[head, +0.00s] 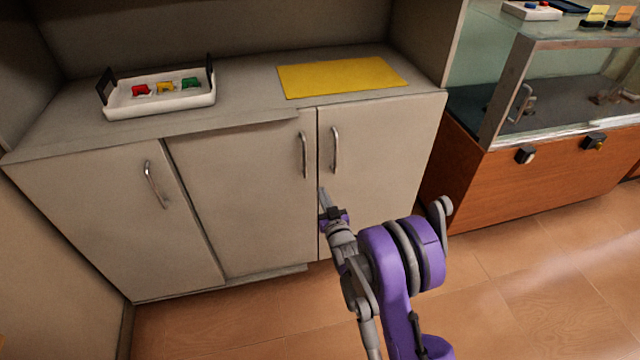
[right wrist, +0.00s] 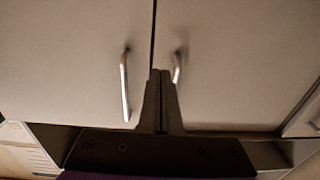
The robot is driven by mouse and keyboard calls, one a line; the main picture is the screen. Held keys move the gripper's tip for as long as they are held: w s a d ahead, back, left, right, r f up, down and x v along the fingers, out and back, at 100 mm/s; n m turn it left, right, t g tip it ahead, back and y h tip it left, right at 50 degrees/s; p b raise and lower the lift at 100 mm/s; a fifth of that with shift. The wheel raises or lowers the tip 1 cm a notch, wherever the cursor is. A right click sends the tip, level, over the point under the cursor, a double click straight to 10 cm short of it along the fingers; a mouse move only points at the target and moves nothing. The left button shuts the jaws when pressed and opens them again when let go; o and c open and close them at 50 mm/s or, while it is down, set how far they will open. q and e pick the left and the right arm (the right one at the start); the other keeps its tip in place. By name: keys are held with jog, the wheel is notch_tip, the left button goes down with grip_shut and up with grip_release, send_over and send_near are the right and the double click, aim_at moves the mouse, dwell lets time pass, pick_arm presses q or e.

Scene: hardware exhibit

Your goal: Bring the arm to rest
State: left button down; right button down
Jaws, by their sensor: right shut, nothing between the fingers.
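My right arm, purple and grey, reaches in from the bottom of the head view. Its gripper (head: 324,198) is shut and empty in front of the cabinet doors, just below the two middle handles. In the right wrist view the gripper fingers (right wrist: 161,100) are together, with a cabinet handle (right wrist: 125,84) to the left and another handle (right wrist: 178,66) behind and to the right. I cannot tell how far the fingertips are from the doors. My left gripper is not in view.
A glass display case (head: 560,90) on a wooden base is at right. The tiled floor (head: 540,260) is clear.

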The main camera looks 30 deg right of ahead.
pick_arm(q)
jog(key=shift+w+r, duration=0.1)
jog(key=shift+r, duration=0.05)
pick_arm(e)
jog(key=v, duration=0.5)
jog(key=shift+s+a+f, duration=0.1)
jog(key=shift+s, duration=0.05)
